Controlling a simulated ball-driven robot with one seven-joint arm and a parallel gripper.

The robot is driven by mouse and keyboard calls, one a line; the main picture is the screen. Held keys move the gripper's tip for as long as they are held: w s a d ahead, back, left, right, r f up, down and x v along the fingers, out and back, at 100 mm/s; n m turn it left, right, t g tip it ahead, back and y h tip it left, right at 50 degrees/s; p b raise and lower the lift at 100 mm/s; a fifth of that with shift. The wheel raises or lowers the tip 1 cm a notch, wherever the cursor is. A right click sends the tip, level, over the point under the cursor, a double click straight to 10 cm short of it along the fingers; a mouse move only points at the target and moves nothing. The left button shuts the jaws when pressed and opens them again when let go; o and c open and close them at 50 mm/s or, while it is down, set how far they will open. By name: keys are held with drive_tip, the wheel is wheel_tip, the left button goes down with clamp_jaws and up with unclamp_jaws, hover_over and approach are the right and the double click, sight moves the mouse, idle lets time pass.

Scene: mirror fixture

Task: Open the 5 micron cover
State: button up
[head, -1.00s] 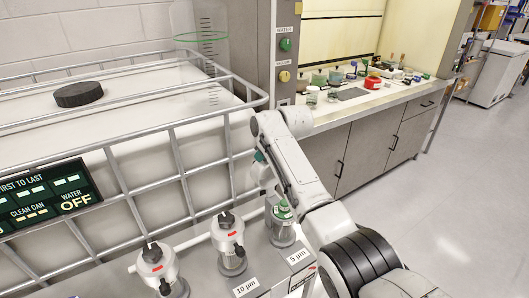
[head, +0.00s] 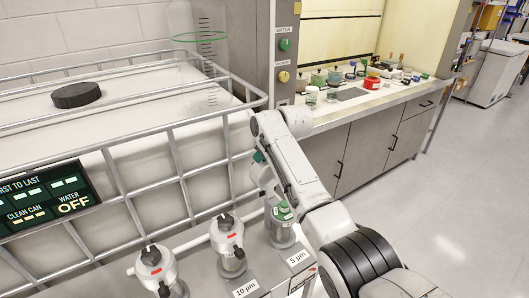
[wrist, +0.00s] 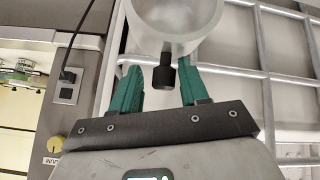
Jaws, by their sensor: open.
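The 5 µm canister (head: 283,228) stands at the right end of a row of filter canisters, behind its "5 µm" label (head: 298,257). Its top has a green mark, and my arm stands close to its right side. My gripper (head: 261,163) is mostly hidden behind my arm, above and left of this canister; a teal finger shows. In the wrist view, my open teal fingers (wrist: 160,72) are spread on either side of a black knob (wrist: 164,77), with gaps on both sides. The knob joins a pale round cup-shaped part (wrist: 175,18), cut off at the top edge.
The 10 µm canister (head: 229,242) and another canister (head: 157,267) stand to the left, both with red marks. A metal cage (head: 176,150) around a white tank runs behind them. A cluttered counter (head: 415,97) lies at back right.

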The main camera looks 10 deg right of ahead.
drive_tip(key=shift+s+f, duration=0.25)
drive_tip(key=shift+f, duration=0.35)
drive_tip(key=b+v, duration=0.1)
drive_tip(key=v, duration=1)
drive_tip(key=shift+w+r, duration=0.25)
drive_tip(key=shift+r, duration=0.2)
drive_tip(key=s+d+f+m+g+h, duration=0.1)
drive_tip(key=s+d+f+m, duration=0.1)
drive_tip(key=s+f, duration=0.85)
drive_tip(key=s+d+f+m+g, duration=0.1)
drive_tip(key=s+f+m+g, duration=0.1)
drive_tip(key=s+f, duration=0.9)
drive_tip(key=s+d+f+m+g, duration=0.1)
drive_tip(key=s+f, duration=0.1)
drive_tip(key=s, duration=0.8)
drive_tip(key=s+d+f+m+g+h, duration=0.1)
drive_tip(key=s+d+f, duration=0.1)
drive_tip(key=s, duration=0.8)
drive_tip(key=s+d+f+m+g, duration=0.1)
drive_tip(key=s+f, duration=0.3)
drive_tip(key=s, duration=0.6)
drive_tip(key=shift+s+d+m+h, duration=0.3)
drive_tip(key=shift+d+m, duration=0.1)
drive_tip(key=shift+d, duration=0.3)
